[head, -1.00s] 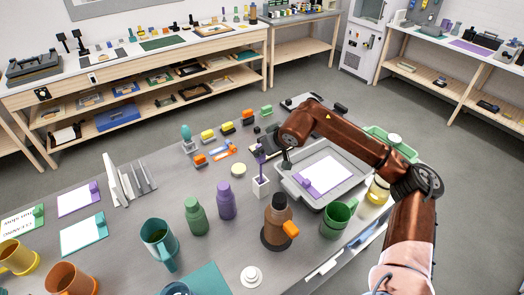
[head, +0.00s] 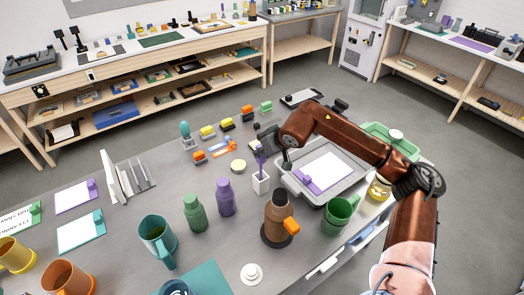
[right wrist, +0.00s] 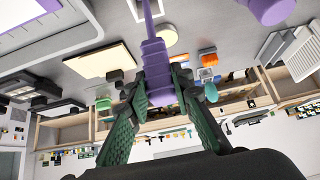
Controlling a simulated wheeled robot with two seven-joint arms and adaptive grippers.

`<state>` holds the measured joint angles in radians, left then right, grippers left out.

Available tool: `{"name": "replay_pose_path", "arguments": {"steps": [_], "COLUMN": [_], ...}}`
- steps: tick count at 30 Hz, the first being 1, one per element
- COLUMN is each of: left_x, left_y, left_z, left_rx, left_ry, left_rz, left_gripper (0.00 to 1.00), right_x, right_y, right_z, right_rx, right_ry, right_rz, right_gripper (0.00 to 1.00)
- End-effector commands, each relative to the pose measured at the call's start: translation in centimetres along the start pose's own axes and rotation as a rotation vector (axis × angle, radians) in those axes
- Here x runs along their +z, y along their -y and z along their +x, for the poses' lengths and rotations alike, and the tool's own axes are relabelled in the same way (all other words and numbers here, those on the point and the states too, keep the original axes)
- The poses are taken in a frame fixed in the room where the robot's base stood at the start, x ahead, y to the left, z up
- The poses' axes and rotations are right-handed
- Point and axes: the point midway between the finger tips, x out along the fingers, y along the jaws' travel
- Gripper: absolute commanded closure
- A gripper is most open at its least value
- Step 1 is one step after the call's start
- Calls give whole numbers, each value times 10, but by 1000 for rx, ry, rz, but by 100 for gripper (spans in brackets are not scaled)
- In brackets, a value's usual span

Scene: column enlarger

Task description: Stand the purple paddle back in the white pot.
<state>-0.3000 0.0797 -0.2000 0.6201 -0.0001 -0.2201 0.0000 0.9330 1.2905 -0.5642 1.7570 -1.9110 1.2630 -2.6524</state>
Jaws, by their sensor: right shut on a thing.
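The purple paddle (head: 260,161) is upright in the head view, with its thin shaft pointing down. My right gripper (head: 268,146) is shut on its thick upper part. The right wrist view shows the paddle's handle (right wrist: 158,72) between the two green-lined fingers (right wrist: 157,84), its shaft running out of the top of the frame. The white pot (head: 261,185) stands on the table directly below. The shaft's lower end meets the pot's mouth; how deep it sits inside I cannot tell. My left gripper is not in view.
A grey tray (head: 350,190) with a white sheet stands right of the pot. A purple bottle (head: 226,198), a green bottle (head: 195,213) and a brown bottle (head: 278,220) stand close by. A pale round disc (head: 238,166) lies left of the pot.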

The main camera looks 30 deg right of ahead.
Motion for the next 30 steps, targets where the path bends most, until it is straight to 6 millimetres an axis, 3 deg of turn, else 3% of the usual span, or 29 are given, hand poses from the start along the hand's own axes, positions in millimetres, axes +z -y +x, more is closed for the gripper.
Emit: {"name": "replay_pose_path", "arguments": {"steps": [22, 23, 30], "left_x": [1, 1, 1], "left_y": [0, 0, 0], "left_z": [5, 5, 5], "left_rx": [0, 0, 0], "left_ry": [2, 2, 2], "left_rz": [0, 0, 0], "left_gripper": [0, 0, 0], "right_x": [4, 4, 4], "right_y": [0, 0, 0], "right_z": [5, 5, 5], "right_rx": [0, 0, 0], "right_ry": [0, 0, 0], "right_rz": [0, 0, 0], "right_gripper": [100, 78, 62]}}
